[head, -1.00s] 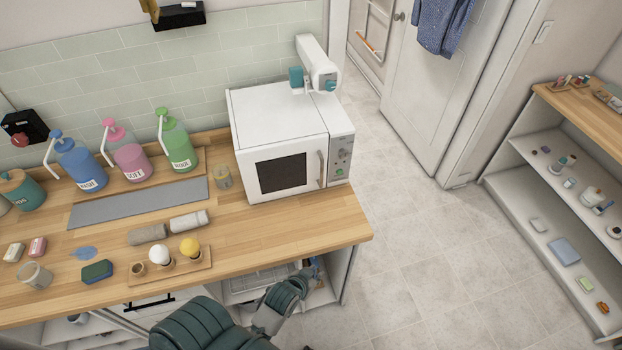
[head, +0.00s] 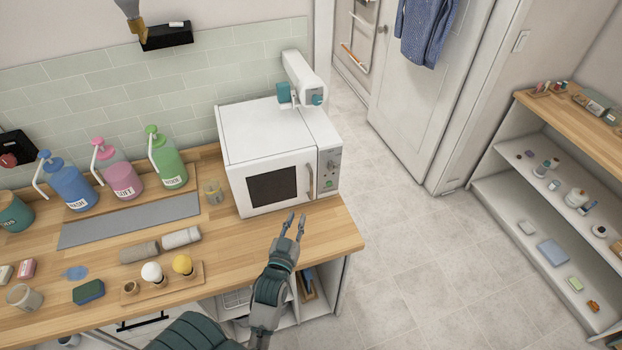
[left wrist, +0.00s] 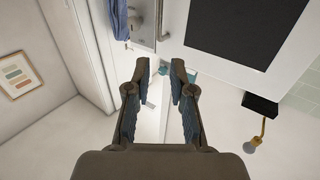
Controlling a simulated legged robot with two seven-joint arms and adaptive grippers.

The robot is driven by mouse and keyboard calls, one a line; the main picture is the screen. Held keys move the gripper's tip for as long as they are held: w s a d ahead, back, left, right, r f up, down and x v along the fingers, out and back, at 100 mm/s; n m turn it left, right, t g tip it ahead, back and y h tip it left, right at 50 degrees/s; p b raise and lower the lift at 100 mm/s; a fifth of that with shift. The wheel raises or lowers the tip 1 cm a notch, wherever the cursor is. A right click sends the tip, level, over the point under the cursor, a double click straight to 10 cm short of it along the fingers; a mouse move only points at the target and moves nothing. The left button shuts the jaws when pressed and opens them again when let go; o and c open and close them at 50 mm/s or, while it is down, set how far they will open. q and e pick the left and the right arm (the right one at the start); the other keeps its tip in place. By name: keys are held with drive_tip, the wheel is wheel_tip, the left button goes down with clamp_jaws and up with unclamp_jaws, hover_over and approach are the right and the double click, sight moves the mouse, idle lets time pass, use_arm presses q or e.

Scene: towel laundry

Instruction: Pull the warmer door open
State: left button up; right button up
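The white warmer (head: 268,137) stands on the counter's right end with its door shut. Its door has a dark window (head: 273,187) and a vertical handle (head: 310,180) at the right edge. My left gripper (head: 294,226) is open and empty, in front of and below the handle in the picture, apart from it. In the left wrist view the open fingers (left wrist: 163,75) have nothing between them, and the dark window (left wrist: 245,25) shows upper right. My right gripper is not in view.
A white and teal device (head: 305,78) sits on the warmer. Bottles, rolled towels (head: 181,237) and a wooden tray (head: 165,285) with small round items lie on the counter (head: 230,255) to the left. The floor (head: 400,240) to the right is clear.

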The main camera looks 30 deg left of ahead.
sight(311, 180)
use_arm(q)
drive_tip(key=p+x, duration=0.2)
drive_tip(key=x, duration=1.5)
drive_tip(key=shift+f, duration=0.15)
drive_tip(key=shift+d, duration=0.1)
clamp_jaws()
